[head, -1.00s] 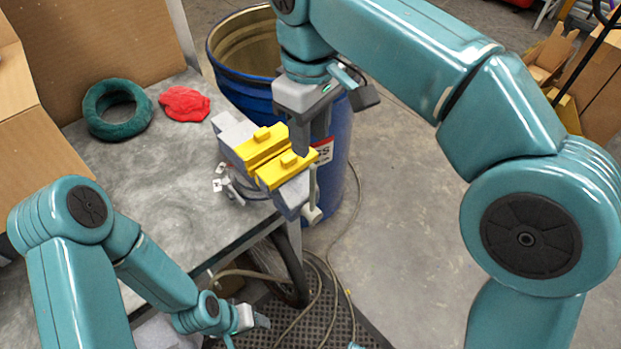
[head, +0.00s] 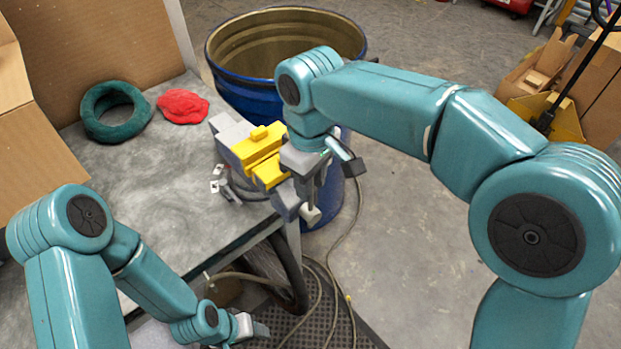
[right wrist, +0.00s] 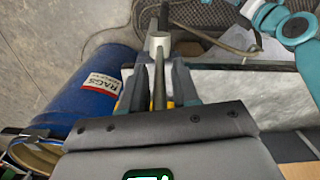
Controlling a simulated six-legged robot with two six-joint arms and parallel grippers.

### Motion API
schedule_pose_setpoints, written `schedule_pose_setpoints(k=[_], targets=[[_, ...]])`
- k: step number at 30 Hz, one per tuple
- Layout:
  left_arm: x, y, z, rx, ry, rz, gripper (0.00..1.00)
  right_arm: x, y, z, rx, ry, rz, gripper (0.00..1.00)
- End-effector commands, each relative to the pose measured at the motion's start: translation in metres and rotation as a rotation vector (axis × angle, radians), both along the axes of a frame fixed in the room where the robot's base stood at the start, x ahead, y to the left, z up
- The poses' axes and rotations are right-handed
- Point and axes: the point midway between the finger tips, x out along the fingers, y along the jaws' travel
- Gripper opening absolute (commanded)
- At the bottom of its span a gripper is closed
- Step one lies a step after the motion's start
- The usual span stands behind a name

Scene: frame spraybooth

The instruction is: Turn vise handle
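The vise (head: 228,134) with yellow jaws is on the table's corner. Its grey handle end (head: 311,214) shows at the front, below my right gripper (head: 312,196). The gripper and wrist hide the rest of the handle in the head view. In the right wrist view, the handle bar (right wrist: 158,82) runs between my right gripper's two dark fingers (right wrist: 159,88), with a pale round end (right wrist: 158,42) beyond. The fingers are apart and look open around the bar. My left gripper (head: 254,328) is low, near the bottom edge, away from the vise; its fingers are too small to judge.
A blue drum (head: 240,96) stands behind the vise, close to my right arm. A green ring (head: 88,118) and a red cloth (head: 183,106) lie on the grey table (head: 150,170). A cable (head: 355,220) runs along the floor.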

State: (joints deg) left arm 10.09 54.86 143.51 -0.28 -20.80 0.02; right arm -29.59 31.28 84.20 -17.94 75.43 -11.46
Motion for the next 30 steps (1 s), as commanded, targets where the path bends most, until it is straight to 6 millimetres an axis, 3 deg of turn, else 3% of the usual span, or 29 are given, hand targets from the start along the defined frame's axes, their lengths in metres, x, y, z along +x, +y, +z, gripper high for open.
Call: schedule_pose_setpoints(k=[1,2,3,14,30], targets=[[0.000,0.000,0.000,0.000,0.000,0.000,0.54,0.000,0.000,0.000,0.000,0.000,0.000,0.12],[0.000,0.000,0.000,0.000,0.000,0.000,0.54,0.000,0.000,0.000,0.000,0.000,0.000,0.02],[0.000,0.000,0.000,0.000,0.000,0.000,0.54,0.000,0.000,0.000,0.000,0.000,0.000,0.00],[0.000,0.000,0.008,0.000,0.000,0.000,0.54,0.002,-0.004,0.003,0.028,0.022,-0.003,0.00],[0.000,0.000,0.056,0.000,0.000,0.000,0.54,0.026,-0.034,-0.004,0.323,0.233,-0.006,0.00]])
